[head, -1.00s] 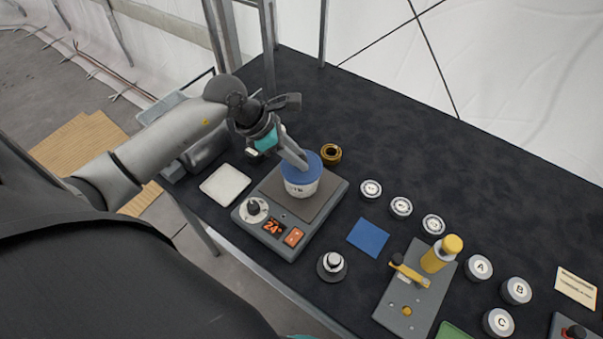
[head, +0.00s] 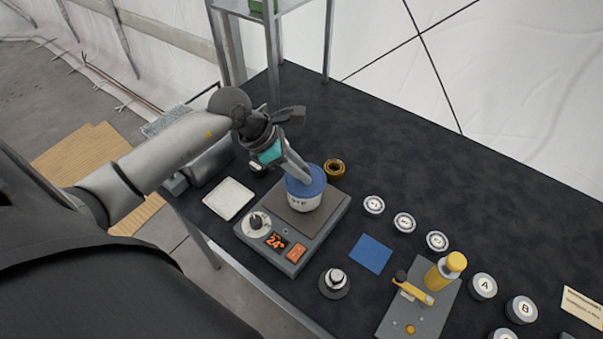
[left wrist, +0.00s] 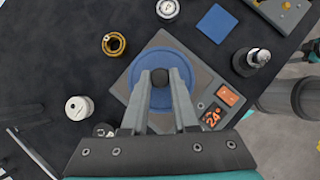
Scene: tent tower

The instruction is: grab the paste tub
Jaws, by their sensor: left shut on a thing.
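The paste tub (head: 304,200) is a white round tub with a blue lid and a partly readable dark label. It is at the hot plate (head: 284,258) in the head view; I cannot tell whether it rests on the plate or is just above it. My left gripper (head: 306,178) comes down from above and is shut on the tub at the top of its lid. In the left wrist view, the blue lid (left wrist: 153,96) shows around the fingers (left wrist: 160,78), with a dark knob between the tips. My right gripper is not in view.
A brass ring (head: 334,169) lies close behind the tub. A white tray (head: 229,198) is left of the hot plate, and a small weight-like piece (head: 334,281) stands in front. A blue square (head: 371,254), several round tins and a yellow-handled fixture (head: 418,300) lie to the right. The back table area is clear.

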